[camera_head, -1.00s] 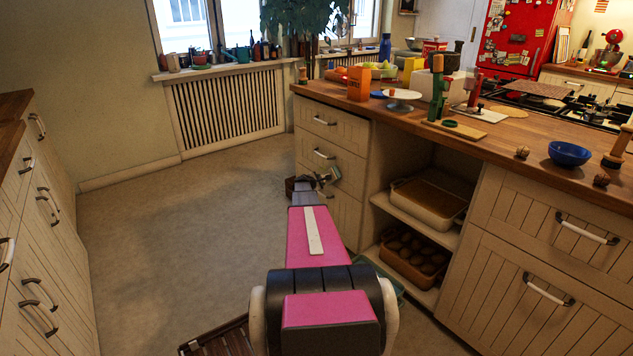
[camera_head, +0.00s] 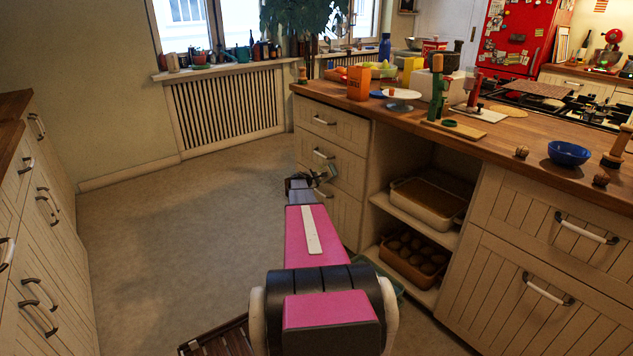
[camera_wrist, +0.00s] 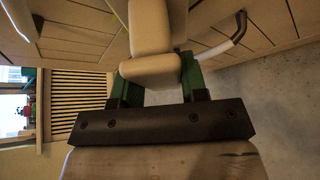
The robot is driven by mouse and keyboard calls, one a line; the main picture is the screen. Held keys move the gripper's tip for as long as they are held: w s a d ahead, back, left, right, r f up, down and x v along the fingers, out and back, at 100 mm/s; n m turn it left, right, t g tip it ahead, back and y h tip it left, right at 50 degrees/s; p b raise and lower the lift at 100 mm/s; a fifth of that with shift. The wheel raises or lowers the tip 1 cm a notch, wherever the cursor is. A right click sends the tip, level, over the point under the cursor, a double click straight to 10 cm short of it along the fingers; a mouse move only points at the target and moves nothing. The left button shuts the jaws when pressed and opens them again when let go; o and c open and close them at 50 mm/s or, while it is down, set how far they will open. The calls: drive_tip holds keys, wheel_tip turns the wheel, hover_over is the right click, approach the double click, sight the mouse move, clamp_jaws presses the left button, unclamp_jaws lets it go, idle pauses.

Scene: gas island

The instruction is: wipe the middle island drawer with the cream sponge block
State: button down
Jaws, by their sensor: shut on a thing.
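The middle island drawer (camera_head: 346,171) is the cream panelled front between two others at the island's far left end, with a pale handle (camera_head: 323,154). My gripper (camera_head: 318,178) is in front of this drawer stack, around the height of the middle drawer. In the wrist view, the green fingers of my gripper (camera_wrist: 152,82) are shut on the cream sponge block (camera_wrist: 150,72), one on each side. The block's far end is close to the panelled fronts; I cannot tell whether it touches. A handle (camera_wrist: 222,45) is just right of it. In the head view the block is hard to make out.
Open shelves (camera_head: 412,210) with baking trays lie right of the drawer stack. Grey floor (camera_head: 180,240) is clear to the left, up to another row of cabinets (camera_head: 45,230).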

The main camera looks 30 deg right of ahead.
drive_tip(key=w, duration=0.6)
drive_tip(key=shift+w+a, duration=0.25)
drive_tip(key=shift+w, duration=0.15)
drive_tip(key=shift+a, duration=0.15)
idle(0.4)
drive_tip(key=shift+s+a, duration=0.15)
drive_tip(key=shift+a, duration=1.3)
drive_tip(key=shift+s+a, duration=0.1)
drive_tip(key=shift+a, duration=1.35)
drive_tip(key=shift+s+a, duration=0.1)
drive_tip(key=shift+a, duration=1.4)
